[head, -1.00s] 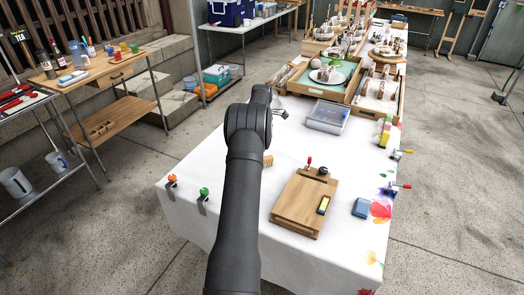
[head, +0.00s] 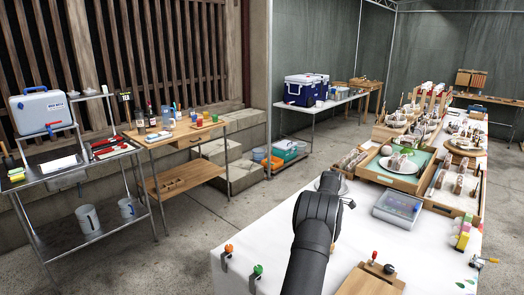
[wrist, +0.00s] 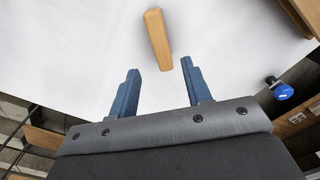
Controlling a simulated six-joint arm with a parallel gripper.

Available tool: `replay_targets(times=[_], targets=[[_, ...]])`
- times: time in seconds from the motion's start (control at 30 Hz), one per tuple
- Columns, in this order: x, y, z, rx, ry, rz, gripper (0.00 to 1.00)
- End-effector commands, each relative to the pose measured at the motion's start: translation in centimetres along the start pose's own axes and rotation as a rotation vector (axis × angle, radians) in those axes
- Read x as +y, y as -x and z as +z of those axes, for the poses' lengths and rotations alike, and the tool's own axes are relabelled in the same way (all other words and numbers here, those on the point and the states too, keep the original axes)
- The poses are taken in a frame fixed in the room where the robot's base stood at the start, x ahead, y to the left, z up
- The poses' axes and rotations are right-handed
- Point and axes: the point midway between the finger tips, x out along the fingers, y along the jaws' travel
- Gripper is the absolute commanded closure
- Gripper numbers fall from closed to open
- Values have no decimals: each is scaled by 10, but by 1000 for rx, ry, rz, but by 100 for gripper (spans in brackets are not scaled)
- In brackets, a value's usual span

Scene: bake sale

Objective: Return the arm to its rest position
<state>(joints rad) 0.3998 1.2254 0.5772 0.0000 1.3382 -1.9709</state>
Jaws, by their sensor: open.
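My black arm (head: 312,232) reaches out over the white-covered table in the head view. My gripper shows only as a small dark part past the arm's end there, mostly hidden by the arm. In the wrist view my gripper (wrist: 160,68) has two blue fingers spread well apart, with nothing held between them. A light wooden block (wrist: 156,38) lies on the white cloth beyond the fingertips, apart from them.
A clear-lidded case (head: 398,208) lies right of my arm. Wooden trays (head: 448,192) with baked goods stand behind it. Orange (head: 228,249) and green (head: 258,269) clamps grip the near left edge. A wooden board (head: 368,284) lies at the near right. A blue knob (wrist: 283,91) shows in the wrist view.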

Motion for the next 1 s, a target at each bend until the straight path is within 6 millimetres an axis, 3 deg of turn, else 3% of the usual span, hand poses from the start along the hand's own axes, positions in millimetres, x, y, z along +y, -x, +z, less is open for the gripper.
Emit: replay_targets(times=[0.4,0.5,0.63,1.0], targets=[[-1,-85,0,1,0,-3,55],[1,-63,0,-1,0,3,55],[0,-50,0,0,0,0,55],[0,-41,0,0,0,0,55]])
